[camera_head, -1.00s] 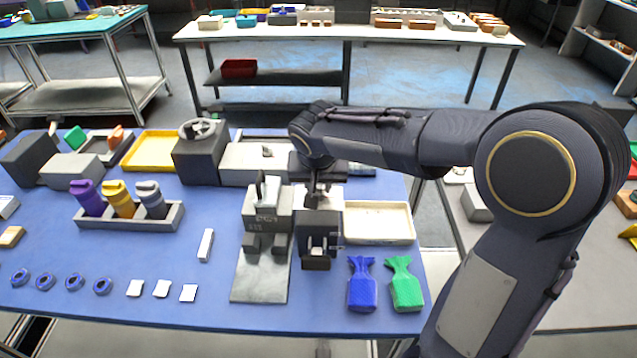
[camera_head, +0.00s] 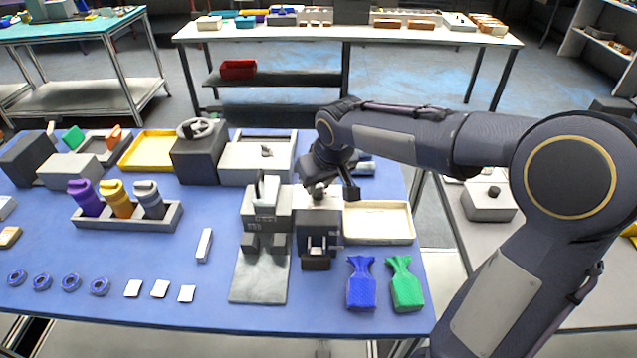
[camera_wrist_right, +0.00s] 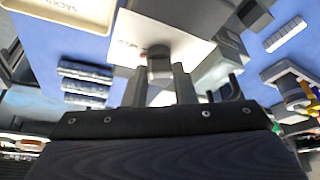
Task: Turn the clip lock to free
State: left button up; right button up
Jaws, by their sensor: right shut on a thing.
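A grey block with a pale top (camera_head: 318,202) and a dark slotted front (camera_head: 318,238) stands right of the middle of the blue table. A small dark knob (camera_wrist_right: 160,66), which seems to be the clip lock, stands on the pale top in the right wrist view. My right gripper (camera_head: 320,192) reaches down to it. In the wrist view, my right gripper's two fingers (camera_wrist_right: 162,80) sit either side of the knob, shut on it. Small lettering beside the knob is too blurred to read fully. My left gripper is not in view.
A cream tray (camera_head: 380,238) lies right of the block. A blue sack (camera_head: 361,288) and a green sack (camera_head: 405,288) lie in front. A grey stand (camera_head: 262,268) is close on the left. The blue table is clear around the white stick (camera_head: 204,245).

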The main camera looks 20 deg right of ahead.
jog(key=n+y, duration=0.1)
jog(key=n, duration=0.2)
jog(key=n+g+y, duration=0.1)
jog(key=n, duration=0.2)
jog(key=shift+w+d+b, duration=0.1)
jog(key=shift+d+b, duration=0.1)
jog(key=shift+b, duration=0.2)
jog(key=n+y, duration=0.1)
jog(key=n, duration=0.2)
jog(key=n+g, duration=0.1)
jog(key=n, duration=0.2)
jog(key=shift+g+y, duration=0.3)
jog(key=shift+y, duration=0.1)
jog(key=shift+w, duration=0.1)
jog(key=o, duration=1)
jog(key=v, duration=0.8)
jog(key=shift+b, duration=0.4)
